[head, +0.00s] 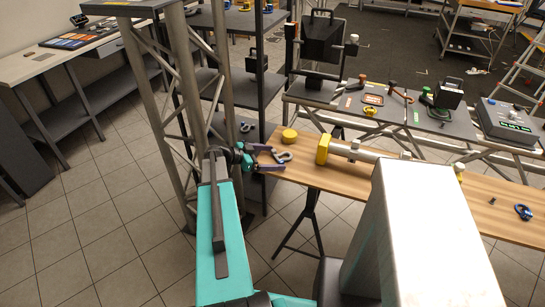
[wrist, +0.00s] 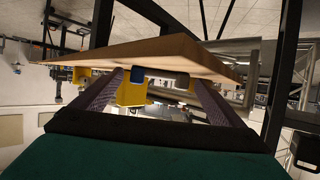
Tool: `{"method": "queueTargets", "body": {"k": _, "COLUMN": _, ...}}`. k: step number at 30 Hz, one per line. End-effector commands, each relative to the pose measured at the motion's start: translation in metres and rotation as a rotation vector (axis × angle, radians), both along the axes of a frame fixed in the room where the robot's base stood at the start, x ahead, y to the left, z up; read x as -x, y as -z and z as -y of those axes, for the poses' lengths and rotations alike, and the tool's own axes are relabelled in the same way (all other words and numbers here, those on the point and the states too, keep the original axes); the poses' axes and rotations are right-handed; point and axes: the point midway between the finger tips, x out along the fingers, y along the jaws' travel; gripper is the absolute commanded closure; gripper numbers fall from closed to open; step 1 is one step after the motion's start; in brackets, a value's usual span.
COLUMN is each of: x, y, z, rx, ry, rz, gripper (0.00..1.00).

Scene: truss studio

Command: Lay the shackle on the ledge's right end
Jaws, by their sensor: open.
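A grey curved piece shaped like a shackle (head: 284,157) lies at the left end of the wooden ledge (head: 400,189), just beyond my gripper's fingertips. In the wrist view the fingers (wrist: 163,100) stand on either side, and the ledge's wooden face (wrist: 165,50) crosses above. A blue and dark bar (wrist: 160,76) shows between them; I cannot tell what it belongs to.
A yellow disc (head: 289,136) and a yellow-ended metal tube (head: 323,150) sit on the ledge, with a small dark piece (head: 491,201) farther right. A metal truss column (head: 180,110) stands left of my gripper. A grey bench with tools (head: 425,118) runs behind the ledge.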

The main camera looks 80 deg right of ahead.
Motion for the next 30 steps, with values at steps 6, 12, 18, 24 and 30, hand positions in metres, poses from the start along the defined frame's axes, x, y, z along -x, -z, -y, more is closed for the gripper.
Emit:
{"method": "queueTargets", "body": {"k": 6, "x": 0.0, "y": -0.004, "z": 0.0, "rx": 0.0, "ry": 0.0, "rz": 0.0, "gripper": 0.08}}
{"method": "queueTargets", "body": {"k": 12, "x": -0.018, "y": -0.009, "z": -0.013, "rx": 0.002, "ry": -0.002, "rz": 0.001, "gripper": 0.08}}
{"method": "queueTargets", "body": {"k": 18, "x": -0.042, "y": -0.021, "z": -0.029, "rx": 0.001, "ry": -0.001, "rz": 0.001, "gripper": 0.08}}
{"method": "queueTargets", "body": {"k": 24, "x": -0.067, "y": -0.033, "z": -0.046, "rx": 0.002, "ry": -0.001, "rz": 0.0, "gripper": 0.08}}
{"method": "queueTargets", "body": {"k": 30, "x": -0.085, "y": -0.043, "z": -0.058, "rx": 0.001, "ry": -0.001, "rz": 0.001, "gripper": 0.08}}
